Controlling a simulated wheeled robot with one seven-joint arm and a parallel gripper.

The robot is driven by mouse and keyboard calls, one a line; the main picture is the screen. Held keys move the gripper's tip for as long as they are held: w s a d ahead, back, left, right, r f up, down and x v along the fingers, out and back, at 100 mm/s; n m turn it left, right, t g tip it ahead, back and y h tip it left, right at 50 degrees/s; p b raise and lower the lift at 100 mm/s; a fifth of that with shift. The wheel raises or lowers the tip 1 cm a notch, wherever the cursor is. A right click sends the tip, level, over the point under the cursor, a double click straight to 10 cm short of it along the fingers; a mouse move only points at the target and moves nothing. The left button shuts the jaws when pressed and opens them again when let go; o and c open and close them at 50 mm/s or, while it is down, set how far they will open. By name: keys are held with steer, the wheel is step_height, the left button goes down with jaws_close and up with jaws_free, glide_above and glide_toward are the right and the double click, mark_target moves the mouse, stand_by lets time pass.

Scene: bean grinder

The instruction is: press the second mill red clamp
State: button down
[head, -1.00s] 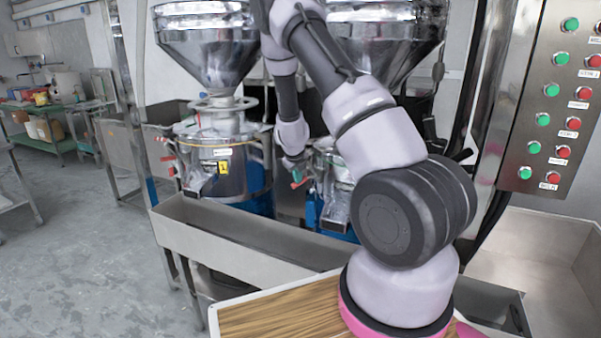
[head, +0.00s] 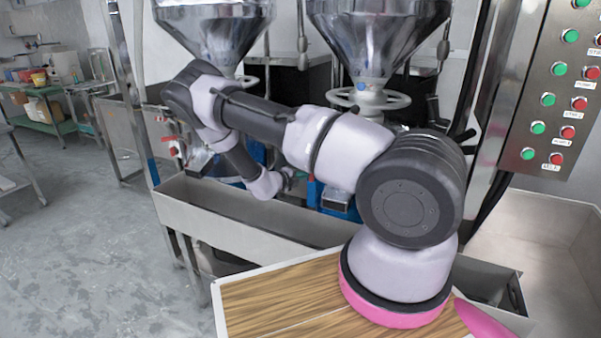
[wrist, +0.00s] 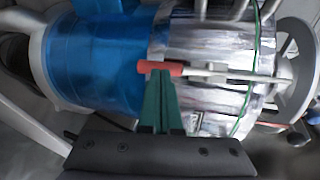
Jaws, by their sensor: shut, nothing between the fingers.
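In the wrist view, my gripper (wrist: 160,76) is shut and empty, with its green fingertips at a red clamp handle (wrist: 163,68). The tips overlap the handle's lower edge; I cannot tell whether they press on it. A metal lever runs right from the handle across the mill's shiny drum (wrist: 205,45), beside its blue base (wrist: 95,60). In the head view, the right-hand mill has a steel hopper (head: 375,35) and a pale handwheel (head: 368,98). My arm hides most of this mill's body, and its red clamp and my fingers are not clear there.
The left mill's hopper (head: 215,25) stands behind my arm, and a red clamp (head: 173,151) shows at that mill's left side. A long metal trough (head: 240,225) runs in front of the mills. A button panel (head: 555,90) is at right. Floor is open at left.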

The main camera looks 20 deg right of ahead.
steer(key=shift+w+d+f, duration=0.1)
steer(key=shift+d+f, duration=0.65)
steer(key=shift+f, duration=0.05)
steer(key=shift+d, duration=0.2)
steer(key=shift+a, duration=0.1)
